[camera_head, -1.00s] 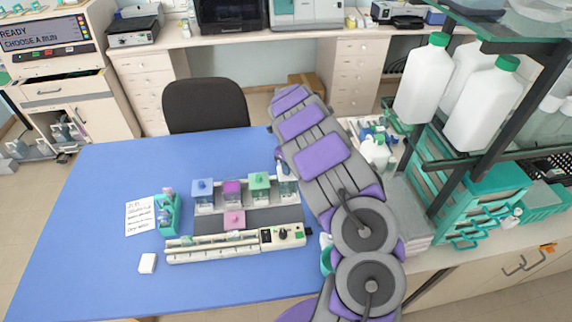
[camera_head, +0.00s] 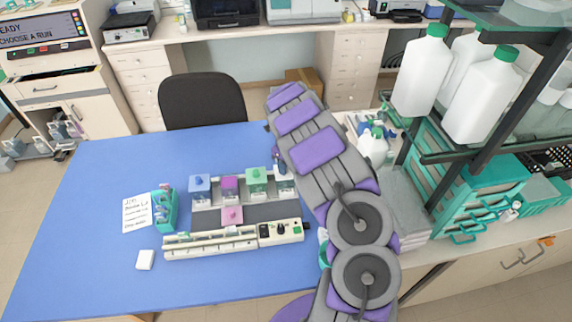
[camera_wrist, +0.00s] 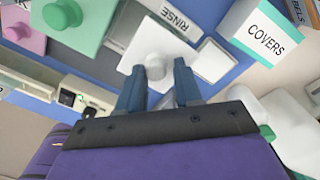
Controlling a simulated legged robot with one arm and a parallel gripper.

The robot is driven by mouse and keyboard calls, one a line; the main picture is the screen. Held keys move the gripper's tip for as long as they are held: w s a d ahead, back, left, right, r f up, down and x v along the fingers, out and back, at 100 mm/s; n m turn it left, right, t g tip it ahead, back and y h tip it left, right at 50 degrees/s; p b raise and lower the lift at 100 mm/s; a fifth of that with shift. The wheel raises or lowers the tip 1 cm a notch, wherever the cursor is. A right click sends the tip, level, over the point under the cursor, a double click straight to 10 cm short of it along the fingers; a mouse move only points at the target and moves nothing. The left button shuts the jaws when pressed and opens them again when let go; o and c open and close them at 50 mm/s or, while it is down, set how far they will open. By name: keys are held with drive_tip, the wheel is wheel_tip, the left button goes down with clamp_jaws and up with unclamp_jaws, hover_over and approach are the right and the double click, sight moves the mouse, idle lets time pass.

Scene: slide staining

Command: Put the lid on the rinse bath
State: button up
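A white square lid (camera_wrist: 135,50) with a round knob (camera_wrist: 156,68) lies under my gripper (camera_wrist: 160,66) in the wrist view. The two blue fingers stand on either side of the knob. I cannot tell whether they grip it or stand slightly apart. A grey piece marked RINSE (camera_wrist: 166,18) shows just beyond the lid. In the head view the rinse bath (camera_head: 286,186) is at the right end of the row of baths. My gripper (camera_head: 279,168) is small there, close above that bath. I cannot tell whether the lid rests on the bath or hangs just above it.
Blue (camera_head: 200,186), magenta (camera_head: 230,187) and green (camera_head: 257,180) lidded baths stand to the left. A white box marked COVERS (camera_wrist: 262,36) and a white square piece (camera_wrist: 212,60) are right of the lid. The blue table's (camera_head: 90,215) left side is mostly clear.

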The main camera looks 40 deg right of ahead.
drive_tip(key=shift+o, duration=1.2)
drive_tip(key=shift+a+r, duration=0.1)
drive_tip(key=shift+a, duration=0.4)
drive_tip(key=shift+d+r, duration=0.1)
drive_tip(key=shift+r, duration=0.2)
wheel_tip(320, 180, up, 17)
drive_tip(key=p, duration=0.1)
drive_tip(key=shift+f, duration=0.15)
drive_tip(key=shift+w, duration=0.1)
